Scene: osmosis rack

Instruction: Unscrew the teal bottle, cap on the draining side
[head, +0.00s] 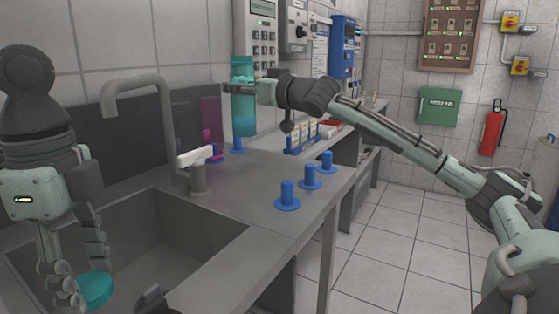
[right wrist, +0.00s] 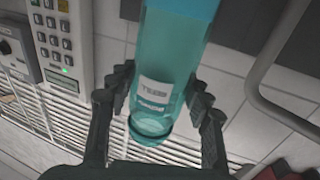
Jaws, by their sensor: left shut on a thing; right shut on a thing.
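My left gripper (head: 88,280) points down over the sink at the left of the head view. It is shut on a round teal cap (head: 95,290) at its fingertips. My right gripper (head: 240,89) reaches across the counter and is shut around the teal bottle (head: 243,122). The bottle is upright near the back wall, with no cap visible on its top. In the right wrist view the bottle (right wrist: 165,75) sits between the two fingers and carries a small white label. The draining side (head: 255,177) is the flat steel counter right of the basin.
Several blue pegs stand on the counter, one at the front (head: 287,195). A grey tap (head: 165,110) rises behind the sink basin (head: 150,245). A magenta object (head: 210,120) stands behind the tap. The counter between tap and pegs is clear.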

